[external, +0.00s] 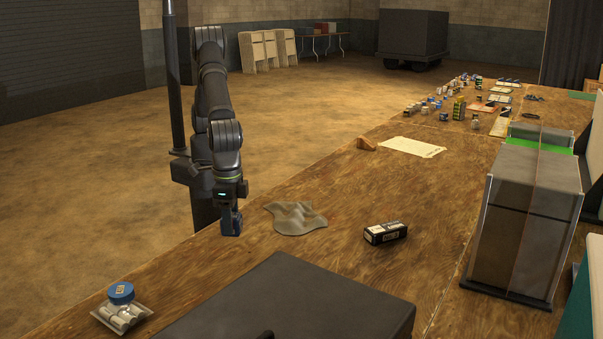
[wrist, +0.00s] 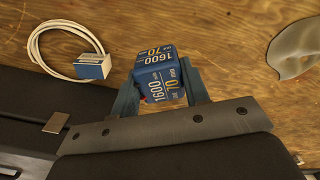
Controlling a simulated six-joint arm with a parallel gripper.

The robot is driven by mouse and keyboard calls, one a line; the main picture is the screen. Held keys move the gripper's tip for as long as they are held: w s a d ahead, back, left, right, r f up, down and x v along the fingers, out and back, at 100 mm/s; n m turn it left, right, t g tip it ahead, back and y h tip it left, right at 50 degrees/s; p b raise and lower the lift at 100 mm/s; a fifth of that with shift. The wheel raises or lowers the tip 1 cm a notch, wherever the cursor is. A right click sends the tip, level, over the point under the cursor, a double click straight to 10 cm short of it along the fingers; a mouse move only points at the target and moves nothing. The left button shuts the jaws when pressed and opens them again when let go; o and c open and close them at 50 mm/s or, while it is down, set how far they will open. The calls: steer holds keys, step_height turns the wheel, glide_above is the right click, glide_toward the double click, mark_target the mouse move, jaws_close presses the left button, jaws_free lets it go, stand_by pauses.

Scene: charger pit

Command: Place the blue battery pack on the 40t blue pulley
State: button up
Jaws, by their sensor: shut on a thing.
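My gripper (external: 231,224) hangs over the left edge of the wooden bench in the external view. In the wrist view my gripper (wrist: 160,88) is shut on the blue battery pack (wrist: 164,72), which has white and yellow print reading 1600 and 70. The pack sits between the two fingers, above the wood. A round blue piece with a yellow label (external: 121,291), which may be the 40t blue pulley, is at the lower left in the external view, at a tray with silver cylinders. It is apart from my gripper and not identifiable in the wrist view.
A grey cloth (external: 298,218) lies right of my gripper. A black box (external: 385,232) is farther right, and a large dark case (external: 300,300) fills the front. The silver tray (external: 137,322) is at the near corner. A white cable with a blue block (wrist: 92,67) lies left in the wrist view.

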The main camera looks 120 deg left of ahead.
steer(key=s+d+r+m, duration=0.1)
steer(key=s+d+m, duration=0.4)
steer(key=s+d, duration=2)
glide_above(120, 289)
step_height(120, 289, down, 7)
steer(key=shift+w+r, duration=0.15)
steer(key=shift+r, duration=0.05)
steer(key=shift+f, duration=1.9)
steer(key=shift+f, duration=0.15)
steer(key=o, duration=1.1)
